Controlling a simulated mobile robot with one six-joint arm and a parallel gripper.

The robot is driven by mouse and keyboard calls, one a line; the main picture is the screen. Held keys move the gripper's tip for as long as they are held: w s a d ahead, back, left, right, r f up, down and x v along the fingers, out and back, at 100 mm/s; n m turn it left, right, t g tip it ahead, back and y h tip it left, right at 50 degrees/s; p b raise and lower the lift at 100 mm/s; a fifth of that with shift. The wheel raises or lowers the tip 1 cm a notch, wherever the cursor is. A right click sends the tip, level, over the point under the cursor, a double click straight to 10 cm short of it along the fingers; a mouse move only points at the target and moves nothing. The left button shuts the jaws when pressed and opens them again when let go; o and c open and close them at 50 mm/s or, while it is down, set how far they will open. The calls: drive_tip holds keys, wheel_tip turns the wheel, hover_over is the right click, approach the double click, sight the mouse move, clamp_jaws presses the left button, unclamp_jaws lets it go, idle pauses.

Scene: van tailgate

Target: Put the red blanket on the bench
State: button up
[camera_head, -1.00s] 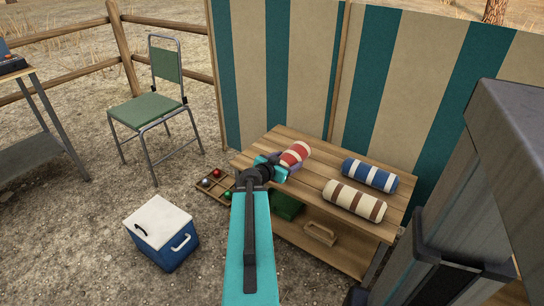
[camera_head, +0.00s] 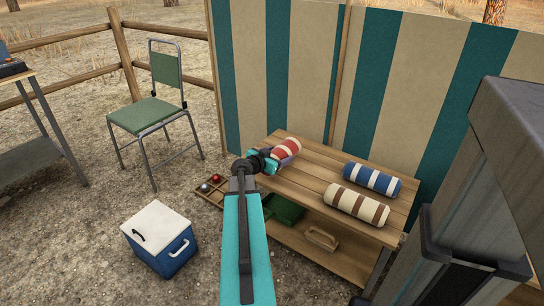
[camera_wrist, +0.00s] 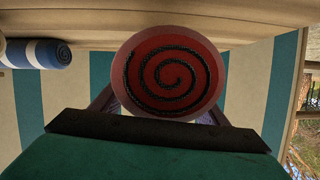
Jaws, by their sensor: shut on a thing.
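The red blanket (camera_head: 287,147) is a roll with pale bands, at the left end of the wooden bench (camera_head: 310,178) in the head view. My gripper (camera_head: 272,158) is shut on it from the left. In the wrist view the roll's round end, a red blanket face (camera_wrist: 168,75) with a dark spiral, sits between the fingers. I cannot tell whether the roll touches the bench top or hangs just above or beside its left edge. The arm hides part of the bench's left end.
A blue blanket (camera_head: 372,179) and a beige-brown blanket (camera_head: 357,205) lie on the bench's right half. A green box (camera_head: 284,209) and a wooden caddy (camera_head: 322,238) are on the lower shelf. A cooler (camera_head: 159,239) and a tray of balls (camera_head: 209,190) stand on the ground. A striped wall (camera_head: 405,85) rises behind.

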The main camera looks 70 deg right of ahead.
drive_tip(key=shift+w+d+f, duration=0.15)
drive_tip(key=shift+w+d, duration=0.95)
drive_tip(key=shift+w, duration=0.05)
drive_tip(key=shift+w+d+f, duration=0.1)
drive_tip(key=shift+w+d, duration=0.95)
drive_tip(key=shift+w, duration=0.05)
drive_tip(key=shift+f+b, duration=0.7)
drive_tip(key=shift+f, duration=1.05)
drive_tip(key=shift+f, duration=0.1)
drive_tip(key=o, duration=1.3)
drive_tip(key=p+v, duration=0.1)
drive_tip(key=v, duration=0.9)
drive_tip(key=shift+s+a+r, duration=0.1)
drive_tip(key=shift+a+r, duration=0.15)
drive_tip(key=shift+a, duration=0.15)
drive_tip(key=shift+w+a+r, duration=0.2)
drive_tip(key=shift+a, duration=0.4)
